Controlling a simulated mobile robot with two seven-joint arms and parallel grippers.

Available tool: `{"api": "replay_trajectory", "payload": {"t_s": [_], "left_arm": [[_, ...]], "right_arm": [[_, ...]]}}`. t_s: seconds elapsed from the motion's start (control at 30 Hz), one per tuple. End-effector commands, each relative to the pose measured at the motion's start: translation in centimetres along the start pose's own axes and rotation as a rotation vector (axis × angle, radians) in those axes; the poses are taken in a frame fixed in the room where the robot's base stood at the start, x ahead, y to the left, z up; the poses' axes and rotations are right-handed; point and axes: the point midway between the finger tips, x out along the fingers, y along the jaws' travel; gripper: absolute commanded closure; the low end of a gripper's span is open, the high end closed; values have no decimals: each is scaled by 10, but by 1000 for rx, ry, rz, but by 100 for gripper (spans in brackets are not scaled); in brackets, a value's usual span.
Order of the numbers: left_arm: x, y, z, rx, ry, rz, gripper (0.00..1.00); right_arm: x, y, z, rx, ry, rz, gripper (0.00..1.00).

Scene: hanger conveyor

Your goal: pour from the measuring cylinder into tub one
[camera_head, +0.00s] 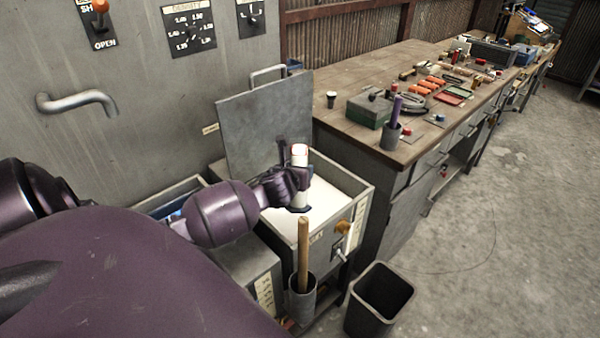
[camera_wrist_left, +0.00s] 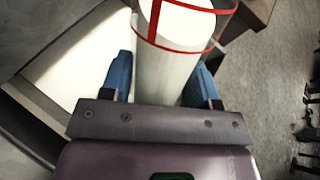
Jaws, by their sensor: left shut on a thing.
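The measuring cylinder (camera_head: 299,157) is pale with red marks near its top. It stands roughly upright in my left gripper (camera_head: 300,180), over the white-filled tub (camera_head: 357,208). In the left wrist view the blue-padded fingers of my left gripper (camera_wrist_left: 163,82) close on both sides of the cylinder (camera_wrist_left: 168,65); its red band shows near the upper edge. The tub's grey lid (camera_head: 265,120) stands raised behind it. The pale surface in the tub also shows left of the cylinder in the wrist view. The tub's number is not readable. My right gripper is out of view.
A grey holder (camera_head: 302,302) with a wooden-handled tool (camera_head: 303,250) stands in front of the tub. A dark bin (camera_head: 381,300) sits on the floor to its right. A long workbench (camera_head: 345,82) with several small items runs off to the right; the floor beside it is open.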

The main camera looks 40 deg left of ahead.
Motion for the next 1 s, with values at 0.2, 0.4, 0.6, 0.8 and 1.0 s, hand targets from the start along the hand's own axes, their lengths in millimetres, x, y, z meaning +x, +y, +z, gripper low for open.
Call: {"api": "replay_trajectory", "payload": {"t_s": [0.2, 0.4, 0.6, 0.8, 1.0], "left_arm": [[-1, -1, 2, -2, 10, -1, 100], [-2, -1, 0, -5, 21, 0, 100], [-2, -1, 0, -6, 23, 0, 100], [-2, -1, 0, -6, 25, 0, 100], [-4, -1, 0, -12, 48, -1, 100]], "right_arm": [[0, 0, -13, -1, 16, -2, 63], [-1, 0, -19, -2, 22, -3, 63], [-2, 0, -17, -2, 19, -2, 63], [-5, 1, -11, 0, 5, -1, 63], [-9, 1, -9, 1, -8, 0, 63]]}}
